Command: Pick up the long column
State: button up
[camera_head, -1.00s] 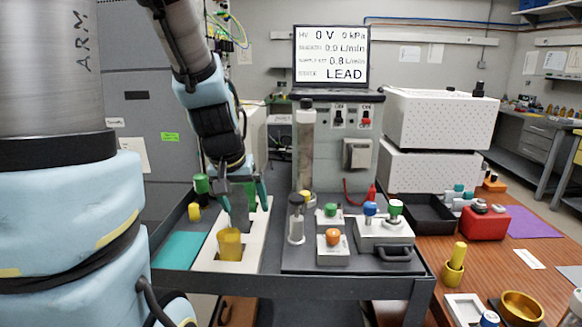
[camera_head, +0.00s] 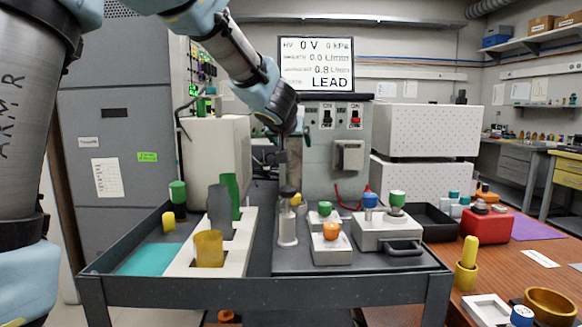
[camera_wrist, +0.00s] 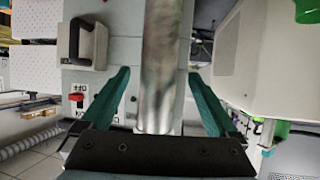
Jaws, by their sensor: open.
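The long column (camera_head: 293,165) is a tall, greyish, shiny cylinder standing upright in front of the grey instrument panel. My wrist hides its top in the head view. In the wrist view the long column (camera_wrist: 163,65) runs down the middle of the picture, and its lower part in the picture meets the dark edge of my gripper's palm. My gripper (camera_wrist: 158,80) is open, with one teal finger on each side of the column and a gap visible on both sides. I cannot tell exactly how deep the column sits between the fingers.
A shorter clear column (camera_head: 287,226) stands in front of the long one. Small valve blocks (camera_head: 331,248) and a grey box with knobs (camera_head: 388,234) are to the right. A white rack (camera_head: 240,255) with yellow, grey and green pieces is to the left. A pale cabinet (camera_head: 217,158) stands behind it.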

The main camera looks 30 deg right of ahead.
jog(key=x, duration=0.3)
jog(key=b+x, duration=0.1)
jog(key=x, duration=0.1)
jog(key=shift+w+d, duration=0.35)
jog(key=shift+r, duration=0.1)
grip_shut()
dwell(0.4)
jog(key=shift+r, duration=0.2)
